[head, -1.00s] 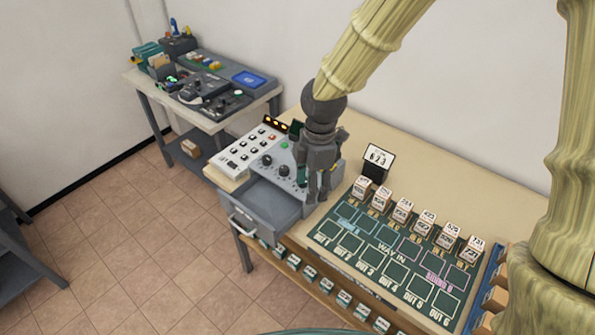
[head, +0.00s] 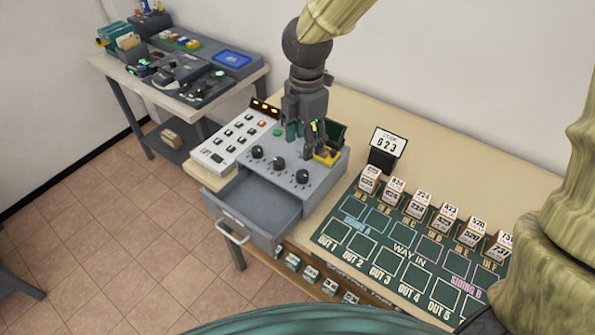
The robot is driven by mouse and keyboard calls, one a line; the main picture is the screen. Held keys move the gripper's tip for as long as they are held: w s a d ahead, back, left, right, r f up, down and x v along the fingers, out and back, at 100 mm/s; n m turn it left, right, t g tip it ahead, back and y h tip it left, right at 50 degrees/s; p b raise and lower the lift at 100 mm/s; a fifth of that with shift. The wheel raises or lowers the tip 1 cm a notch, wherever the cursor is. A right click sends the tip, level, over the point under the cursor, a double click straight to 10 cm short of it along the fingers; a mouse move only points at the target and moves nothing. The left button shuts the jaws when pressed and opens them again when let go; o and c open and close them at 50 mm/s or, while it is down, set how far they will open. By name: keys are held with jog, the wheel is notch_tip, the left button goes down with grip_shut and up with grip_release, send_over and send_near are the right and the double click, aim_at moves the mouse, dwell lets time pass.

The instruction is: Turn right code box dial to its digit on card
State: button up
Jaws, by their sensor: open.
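The grey code box (head: 322,182) stands on the table with three black dials on its sloped top. The right dial (head: 302,176) is in clear view, but its pointer is too small to read. The middle dial (head: 278,163) and left dial (head: 257,151) sit in a row to its left.
The box's drawer (head: 251,209) stands open at the front. A white button panel (head: 237,140) is left of the dials. A green board (head: 376,246) with several numbered blocks lies to the right. A yellow item (head: 328,157) is at the box's back right.

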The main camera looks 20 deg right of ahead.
aim_at(302, 173)
jog(key=f+p, duration=0.1)
jog(key=f, duration=1)
jog(key=shift+a+p, duration=0.2)
jog(key=shift+p, duration=0.15)
jog(key=c, duration=1.1)
